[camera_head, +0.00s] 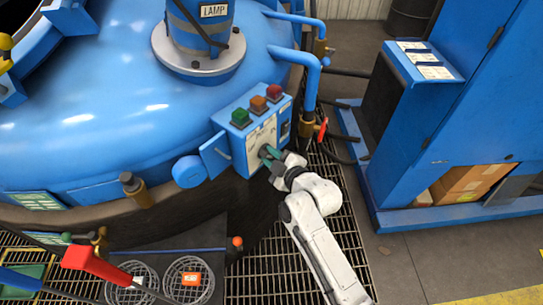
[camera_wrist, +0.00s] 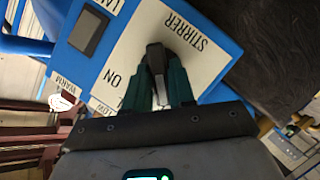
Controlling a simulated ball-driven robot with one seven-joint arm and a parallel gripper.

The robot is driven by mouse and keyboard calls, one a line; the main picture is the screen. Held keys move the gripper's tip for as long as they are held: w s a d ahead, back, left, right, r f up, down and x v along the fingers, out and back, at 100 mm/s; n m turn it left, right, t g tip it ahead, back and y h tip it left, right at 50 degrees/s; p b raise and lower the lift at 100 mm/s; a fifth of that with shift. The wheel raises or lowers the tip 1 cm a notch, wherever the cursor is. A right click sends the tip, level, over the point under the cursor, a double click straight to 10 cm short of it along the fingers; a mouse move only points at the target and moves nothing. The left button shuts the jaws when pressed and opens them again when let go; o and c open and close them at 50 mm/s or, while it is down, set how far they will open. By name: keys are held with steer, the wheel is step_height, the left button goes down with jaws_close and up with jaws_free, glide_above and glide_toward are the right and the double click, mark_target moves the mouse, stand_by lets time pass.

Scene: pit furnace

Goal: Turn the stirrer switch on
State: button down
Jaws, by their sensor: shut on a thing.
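A blue control box (camera_head: 222,122) is fixed to the side of the blue furnace vessel, with a pale label plate on its front. In the wrist view, the plate (camera_wrist: 205,62) reads "STIRRER" and "ON". The stirrer switch (camera_wrist: 156,54) is a dark lever or knob on this plate. My gripper (camera_head: 267,153) reaches the box front from below right. In the wrist view, the green fingers of my gripper (camera_wrist: 160,78) are closed around the switch. Its lower part is hidden between them, and I cannot tell its exact setting.
A dark rocker switch (camera_wrist: 88,30) sits beside a partly cut-off "LAM" label. Green (camera_head: 240,118), orange (camera_head: 257,104) and red (camera_head: 273,92) buttons top the box. Blue pipes and a red-handled valve (camera_head: 321,129) stand close right. A blue cabinet (camera_head: 470,100) stands farther right.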

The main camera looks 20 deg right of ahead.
steer(key=shift+w+d+f+m+g+y+b, duration=0.15)
steer(key=shift+m+g+y+b, duration=0.5)
steer(key=shift+m+y, duration=1)
steer(key=shift+w+d+r+m+g+y+b, duration=0.2)
steer(key=shift+m+g+y+b, duration=0.5)
steer(key=shift+m, duration=1.8)
steer(key=shift+s+d+f+m+g+y+b, duration=0.2)
steer(key=shift+m+g+y+b, duration=0.4)
steer(key=shift+m+y, duration=1.05)
steer(key=shift+w+m+h, duration=0.15)
steer(key=shift+m+h, duration=0.25)
steer(key=shift+m, duration=0.1)
steer(key=c, duration=1)
jaws_free()
steer(key=shift+c, duration=0.2)
steer(key=b+v, duration=0.1)
steer(key=v, duration=1)
